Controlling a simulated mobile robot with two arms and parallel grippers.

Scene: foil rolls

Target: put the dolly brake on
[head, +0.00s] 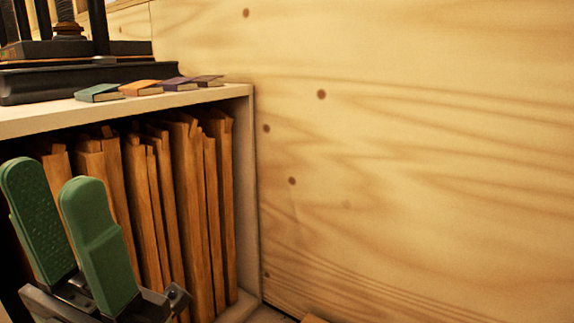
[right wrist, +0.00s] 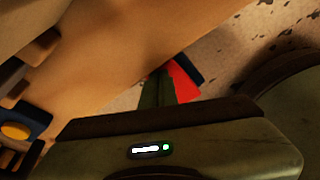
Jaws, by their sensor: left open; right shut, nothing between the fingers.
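My left gripper (head: 62,185) is in the lower left of the head view, with two green finger pads apart and nothing between them. It is in front of a shelf unit. My right gripper (right wrist: 157,78) shows in the right wrist view as dark green fingers, shut and empty. A red piece with a dark end (right wrist: 184,80) is right beside these fingers; it may be the brake pedal, but I cannot tell whether they touch. The dolly itself cannot be made out clearly, and neither it nor a brake shows in the head view.
The shelf unit (head: 243,180) holds several upright wooden boards (head: 185,200). Small flat boxes (head: 140,88) lie on top. A plain wooden wall (head: 420,150) fills the right. In the right wrist view, a blue part with a yellow knob (right wrist: 16,131) is at the left, with speckled floor (right wrist: 225,50) beyond.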

